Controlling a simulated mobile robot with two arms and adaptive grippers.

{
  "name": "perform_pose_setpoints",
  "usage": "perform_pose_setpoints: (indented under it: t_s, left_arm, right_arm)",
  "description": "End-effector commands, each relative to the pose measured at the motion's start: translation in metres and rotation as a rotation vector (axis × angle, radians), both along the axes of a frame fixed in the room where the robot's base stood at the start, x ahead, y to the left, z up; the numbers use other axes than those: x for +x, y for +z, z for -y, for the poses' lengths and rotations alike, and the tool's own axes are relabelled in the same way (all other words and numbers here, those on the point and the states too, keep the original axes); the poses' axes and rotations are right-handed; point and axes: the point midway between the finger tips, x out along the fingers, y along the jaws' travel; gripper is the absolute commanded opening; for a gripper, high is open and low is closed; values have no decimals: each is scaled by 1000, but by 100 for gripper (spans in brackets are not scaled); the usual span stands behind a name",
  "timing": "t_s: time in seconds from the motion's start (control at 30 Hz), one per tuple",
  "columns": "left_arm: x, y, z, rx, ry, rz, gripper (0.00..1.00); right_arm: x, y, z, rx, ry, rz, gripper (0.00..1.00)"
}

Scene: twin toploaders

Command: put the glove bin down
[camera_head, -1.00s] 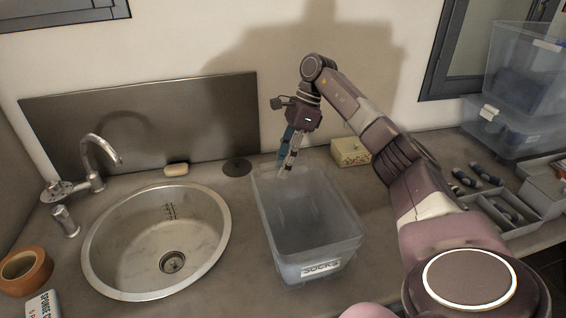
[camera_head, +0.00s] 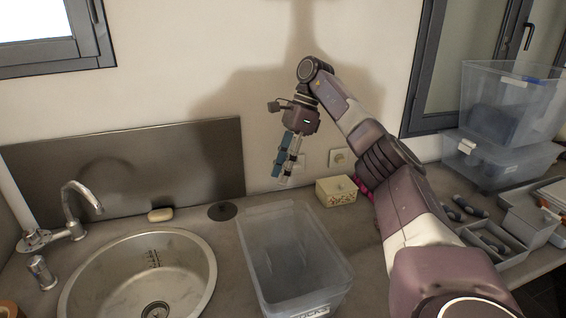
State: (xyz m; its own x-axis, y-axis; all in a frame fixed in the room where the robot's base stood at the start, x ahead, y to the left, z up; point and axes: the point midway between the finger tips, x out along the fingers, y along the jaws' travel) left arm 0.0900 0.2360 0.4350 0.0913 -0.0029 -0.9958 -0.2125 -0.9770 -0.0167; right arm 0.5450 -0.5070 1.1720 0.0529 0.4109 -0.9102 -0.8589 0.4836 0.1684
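A clear, open-topped plastic bin (camera_head: 297,262) stands on the counter, right of the sink, and looks empty. Its front label, cut off at the bottom edge now, read "SOCKS" in the earlier view. I see no bin with a readable glove label. My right gripper (camera_head: 283,172) points down above the bin's far rim, clear of it. It holds nothing that I can see. Its two fingers, one teal and one grey, overlap from this side, so the gap between them is unclear. My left gripper is out of view.
A round steel sink (camera_head: 188,272) with a tap (camera_head: 76,205) lies to the left. A soap bar (camera_head: 160,215) and a small floral box (camera_head: 337,191) are near the wall. Two stacked clear bins (camera_head: 500,160) and a grey compartment tray (camera_head: 490,243) are at the right.

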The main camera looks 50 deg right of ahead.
Motion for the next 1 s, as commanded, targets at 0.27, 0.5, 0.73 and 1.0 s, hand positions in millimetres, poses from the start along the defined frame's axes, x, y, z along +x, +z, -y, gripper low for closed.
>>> perform_pose_setpoints:
  t_s: [0.27,0.5,0.73,1.0]
  left_arm:
    - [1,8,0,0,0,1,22]
    - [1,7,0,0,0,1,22]
    - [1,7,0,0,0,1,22]
    - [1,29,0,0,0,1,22]
  right_arm:
    - [-1,15,6,1,1,1,33]
    - [-1,15,6,1,1,1,33]
    - [-1,14,6,1,0,0,33]
    - [-1,37,6,0,0,2,33]
